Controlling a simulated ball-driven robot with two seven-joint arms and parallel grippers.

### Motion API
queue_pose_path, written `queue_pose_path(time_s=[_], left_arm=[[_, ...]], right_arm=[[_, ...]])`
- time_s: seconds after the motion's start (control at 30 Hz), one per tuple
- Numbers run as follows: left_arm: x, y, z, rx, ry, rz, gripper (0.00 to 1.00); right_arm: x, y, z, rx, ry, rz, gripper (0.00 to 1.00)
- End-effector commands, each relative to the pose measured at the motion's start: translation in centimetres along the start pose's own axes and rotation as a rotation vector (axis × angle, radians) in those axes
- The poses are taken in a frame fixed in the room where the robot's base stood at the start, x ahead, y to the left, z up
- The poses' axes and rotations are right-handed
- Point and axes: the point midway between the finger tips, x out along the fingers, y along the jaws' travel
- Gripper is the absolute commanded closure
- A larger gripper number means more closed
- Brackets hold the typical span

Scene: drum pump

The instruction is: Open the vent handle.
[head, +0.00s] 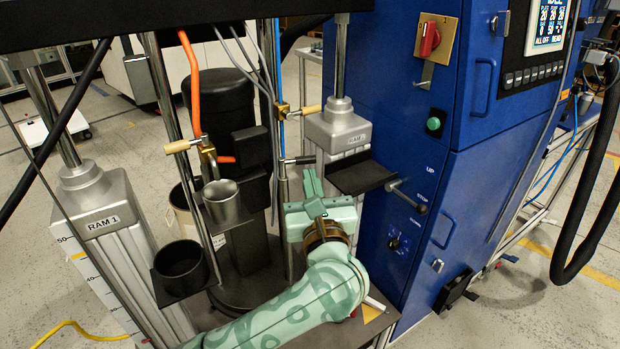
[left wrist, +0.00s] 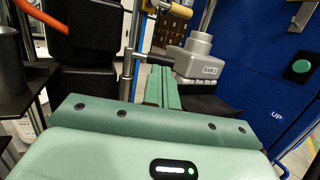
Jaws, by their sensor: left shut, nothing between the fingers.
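Two brass valves with wooden handles are in the head view; no label shows which is the vent. One wooden handle (head: 312,109) points right from a brass valve (head: 282,109) on the blue line, beside RAM 2. It also shows at the top of the left wrist view (left wrist: 176,9). The other wooden handle (head: 177,147) points left from a valve under the orange hose. My left gripper (head: 310,174) is shut and empty, below the right-hand handle and apart from it. Its fingers also show in the left wrist view (left wrist: 161,75). My right gripper is not in view.
RAM 2's grey block (head: 339,126) and a black plate (head: 361,175) stand close right of my left gripper. The blue cabinet (head: 455,190) carries a lever (head: 408,196) marked UP, STOP, DOWN. A metal cup (head: 222,203) and black cup (head: 180,266) stand left.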

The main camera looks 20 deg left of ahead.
Motion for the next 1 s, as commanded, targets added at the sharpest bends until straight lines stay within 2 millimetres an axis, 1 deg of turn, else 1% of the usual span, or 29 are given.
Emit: queue_pose_path(time_s=[0.1, 0.2, 0.6, 0.67, 0.87, 1.0], left_arm=[[1.2, 0.0, -0.2, 0.003, 0.0, 0.0, 1.0], [1.7, 0.0, -0.1, 0.002, -0.001, 0.001, 1.0], [1.9, 0.0, 0.0, 0.001, 0.0, 0.01, 1.0], [2.0, -0.2, -0.1, 0.004, 0.001, 0.037, 1.0], [2.9, -0.9, -0.6, 0.037, 0.005, 0.204, 1.0], [3.5, -1.1, -0.7, 0.055, 0.005, 0.273, 1.0]], right_arm=[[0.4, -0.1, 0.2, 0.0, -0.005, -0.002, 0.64], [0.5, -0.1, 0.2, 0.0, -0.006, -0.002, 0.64], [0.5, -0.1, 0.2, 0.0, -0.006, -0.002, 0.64], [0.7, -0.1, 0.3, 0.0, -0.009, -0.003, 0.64], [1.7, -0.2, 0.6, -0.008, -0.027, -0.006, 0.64], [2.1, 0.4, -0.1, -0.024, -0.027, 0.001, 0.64]])
